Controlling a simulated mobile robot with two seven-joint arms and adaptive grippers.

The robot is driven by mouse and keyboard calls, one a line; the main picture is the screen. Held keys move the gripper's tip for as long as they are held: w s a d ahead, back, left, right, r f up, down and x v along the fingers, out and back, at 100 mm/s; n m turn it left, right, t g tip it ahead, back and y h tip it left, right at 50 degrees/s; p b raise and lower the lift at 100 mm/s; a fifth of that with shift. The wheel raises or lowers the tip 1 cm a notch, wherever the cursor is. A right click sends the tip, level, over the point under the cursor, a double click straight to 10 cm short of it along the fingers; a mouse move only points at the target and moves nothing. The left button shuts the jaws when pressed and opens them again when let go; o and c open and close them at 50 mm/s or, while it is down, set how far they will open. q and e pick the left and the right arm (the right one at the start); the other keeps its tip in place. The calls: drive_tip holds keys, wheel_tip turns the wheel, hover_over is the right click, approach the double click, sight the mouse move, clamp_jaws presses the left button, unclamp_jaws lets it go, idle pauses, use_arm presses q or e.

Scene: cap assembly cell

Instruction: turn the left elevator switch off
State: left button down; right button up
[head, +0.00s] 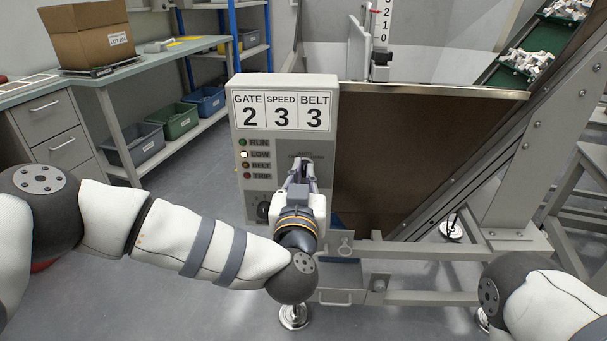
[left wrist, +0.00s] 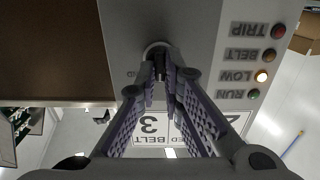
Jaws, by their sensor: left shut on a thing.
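The grey control box (head: 332,105) stands in the middle of the head view, in front of the elevator. Its display reads GATE 2, SPEED 3, BELT 3. The LOW lamp (head: 244,154) is lit pale; the RUN, BELT and TRIP lamps look dim. My left gripper (head: 302,164) is at the right part of the box face, shut on the switch. In the left wrist view, upside down, the fingers (left wrist: 161,75) close around the switch (left wrist: 156,47) with its round pale base. The fingers hide most of the switch and its position cannot be read. My right gripper is out of view.
A dark knob (head: 263,210) sits low on the box. The inclined elevator (head: 545,55) with green trays of white parts rises at the right. A workbench (head: 165,52) with a cardboard box (head: 88,35) and bins below stands at the left. Floor between is clear.

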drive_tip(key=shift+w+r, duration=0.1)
use_arm(q)
drive_tip(key=shift+r+n+p, duration=0.25)
drive_tip(key=shift+n+p, duration=0.7)
drive_tip(key=shift+n, duration=0.15)
drive_tip(key=n, duration=0.2)
drive_tip(key=shift+a+f+n, duration=0.1)
drive_tip(key=shift+f+n, duration=0.1)
drive_tip(key=shift+n, duration=0.1)
drive_tip(key=shift+a+f+n, duration=0.1)
drive_tip(key=shift+n, duration=1.9)
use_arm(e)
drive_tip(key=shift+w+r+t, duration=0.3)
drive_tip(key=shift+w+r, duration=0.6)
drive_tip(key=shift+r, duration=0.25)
use_arm(q)
drive_tip(key=c, duration=1.7)
unclamp_jaws()
